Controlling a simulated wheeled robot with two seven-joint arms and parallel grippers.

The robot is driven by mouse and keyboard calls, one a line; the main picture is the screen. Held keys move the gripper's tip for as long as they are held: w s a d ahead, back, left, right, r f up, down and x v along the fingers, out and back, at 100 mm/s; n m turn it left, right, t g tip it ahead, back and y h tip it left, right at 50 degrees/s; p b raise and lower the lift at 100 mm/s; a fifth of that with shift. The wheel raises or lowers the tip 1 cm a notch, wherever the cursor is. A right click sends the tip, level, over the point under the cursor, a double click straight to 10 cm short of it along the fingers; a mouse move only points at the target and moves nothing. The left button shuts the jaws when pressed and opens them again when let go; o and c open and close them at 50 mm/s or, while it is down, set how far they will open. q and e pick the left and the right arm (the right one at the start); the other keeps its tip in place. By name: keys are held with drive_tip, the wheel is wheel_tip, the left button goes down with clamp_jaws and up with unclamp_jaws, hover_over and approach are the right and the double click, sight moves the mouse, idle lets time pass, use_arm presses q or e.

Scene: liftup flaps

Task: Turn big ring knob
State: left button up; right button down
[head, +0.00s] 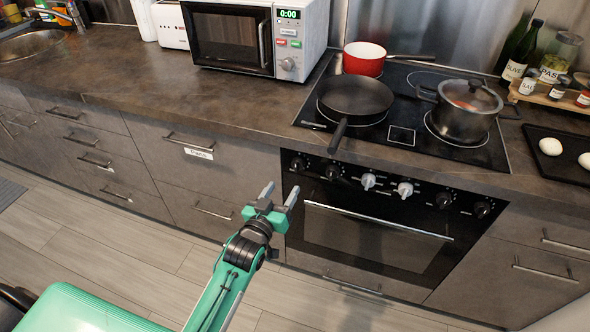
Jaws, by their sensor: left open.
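The oven (375,225) has a black control panel with several knobs in a row below the cooktop. Two pale silver knobs, one left (368,181) and one right (405,189), sit in the middle, with black knobs on both sides, such as the leftmost one (298,163). I cannot tell which is the big ring knob; panel labels are too small to read. My left gripper (281,191) is open and empty, in front of the drawers and the oven's left edge, below and left of the knobs. It appears apart from them. My right gripper is out of view.
The oven door handle (378,221) sticks out below the knobs. On the cooktop (402,135) stand a black pan (356,97) with its handle toward the front edge, a red pot (364,60) and a lidded pot (466,112). A microwave (228,38) stands at the back.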

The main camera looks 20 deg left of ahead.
sight(295, 168)
use_arm(q)
drive_tip(key=w+d, duration=0.1)
drive_tip(key=w, duration=0.8)
drive_tip(key=c, duration=1)
drive_tip(key=shift+o, duration=0.2)
